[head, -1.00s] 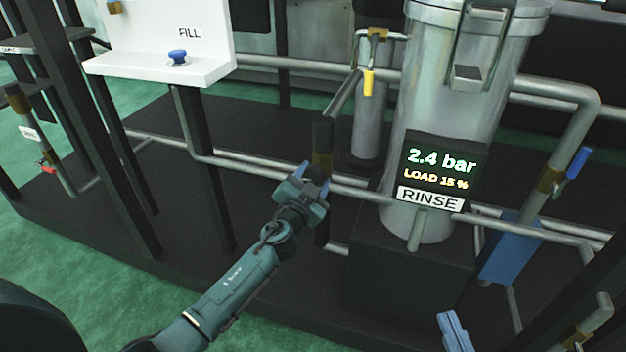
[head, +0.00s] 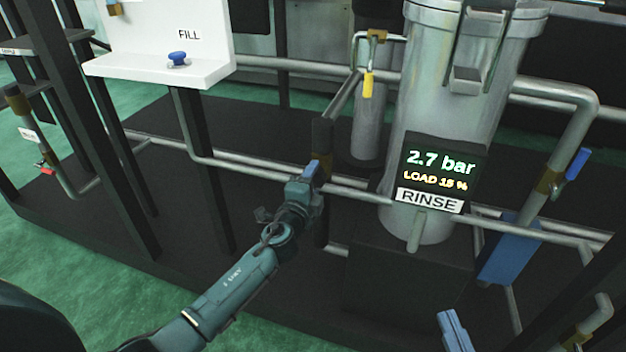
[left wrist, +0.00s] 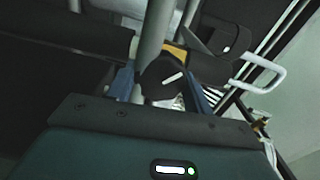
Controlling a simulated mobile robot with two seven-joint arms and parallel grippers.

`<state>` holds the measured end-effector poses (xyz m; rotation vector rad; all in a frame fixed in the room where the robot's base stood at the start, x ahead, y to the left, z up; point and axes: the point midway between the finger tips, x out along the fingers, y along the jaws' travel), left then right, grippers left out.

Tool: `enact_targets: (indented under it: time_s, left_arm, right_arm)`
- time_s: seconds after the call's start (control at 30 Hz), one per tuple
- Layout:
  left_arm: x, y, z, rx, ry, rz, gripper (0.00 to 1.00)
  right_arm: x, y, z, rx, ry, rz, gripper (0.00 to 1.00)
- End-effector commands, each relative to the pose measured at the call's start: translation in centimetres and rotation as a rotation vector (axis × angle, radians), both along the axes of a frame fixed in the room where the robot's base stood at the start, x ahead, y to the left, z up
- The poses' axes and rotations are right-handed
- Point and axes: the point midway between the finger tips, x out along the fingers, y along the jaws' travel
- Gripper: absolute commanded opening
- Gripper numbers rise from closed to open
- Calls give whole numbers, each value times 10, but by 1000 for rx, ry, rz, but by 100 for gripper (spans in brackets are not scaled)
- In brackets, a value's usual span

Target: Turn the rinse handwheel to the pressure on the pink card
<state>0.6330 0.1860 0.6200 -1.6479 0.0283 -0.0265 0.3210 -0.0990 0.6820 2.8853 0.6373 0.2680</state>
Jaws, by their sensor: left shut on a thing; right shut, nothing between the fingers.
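My left gripper (head: 313,170) is at the pipework left of the rinse display. In the left wrist view its blue fingers are shut on the rinse handwheel (left wrist: 163,76), a dark round knob with a white mark, in front of a brass-coloured fitting (left wrist: 178,56). In the head view my gripper hides the handwheel. The rinse display (head: 438,168) reads 2.7 bar and LOAD 15 %, above a RINSE label (head: 430,201). The pink card is not in view. My right gripper (head: 453,330) is shut and empty at the lower edge.
A large metal tank (head: 465,90) stands behind the display. Pipes (head: 250,163) run across near my left gripper. A yellow-handled valve (head: 367,84), a blue-handled valve (head: 577,164) and a white FILL panel (head: 165,40) are nearby. Dark posts (head: 110,150) stand at left.

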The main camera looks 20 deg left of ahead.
Motion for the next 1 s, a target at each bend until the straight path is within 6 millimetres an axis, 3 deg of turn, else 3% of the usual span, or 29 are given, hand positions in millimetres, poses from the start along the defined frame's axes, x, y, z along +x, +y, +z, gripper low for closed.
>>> enact_targets:
  time_s: [0.3, 0.87, 0.9, 1.0]
  left_arm:
    - [0, 0, -1, 130, -2, 1, 28]
    - [0, 0, -1, 157, -3, 1, 28]
    - [0, 0, -1, 157, -3, 1, 53]
    - [0, 0, -1, 156, -3, 1, 62]
  right_arm:
    - [0, -1, 1, -4, -1, -2, 0]
    - [-1, -1, 1, -6, -1, -2, 0]
    - [-1, -1, 1, -7, -1, -2, 0]
    - [-1, -1, 1, -8, -2, -2, 0]
